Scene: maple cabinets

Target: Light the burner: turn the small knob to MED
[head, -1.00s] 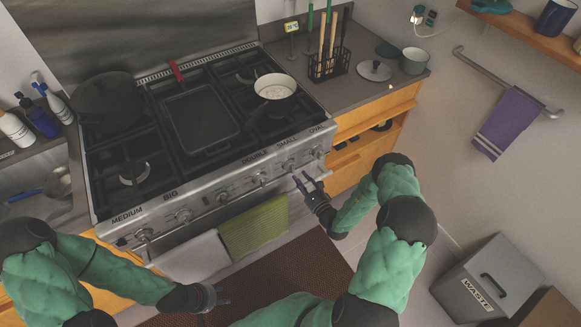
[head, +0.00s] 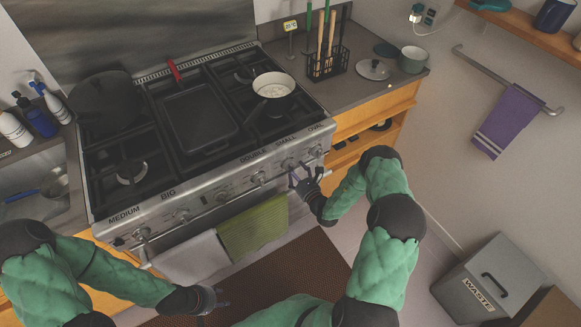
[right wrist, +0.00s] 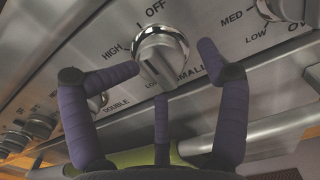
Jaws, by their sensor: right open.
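The small knob (right wrist: 160,52) is round and silvery with a raised grip bar, on the stove's front panel above the word SMALL. OFF is above it, HIGH at its upper left and LOW below it. No MED mark shows beside it; my left-hand finger may cover that area. The knob also shows in the head view (head: 287,164). My right gripper (right wrist: 165,75) is open, with its purple fingers either side of the knob's lower part and a third finger below; contact cannot be told. My left gripper (head: 217,297) is low, away from the stove; its fingers are unclear.
The oval knob (right wrist: 283,8) is close by on the right in the right wrist view, with its own MED and LOW marks. Several other knobs line the panel to the left. A green towel (head: 254,228) hangs below.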

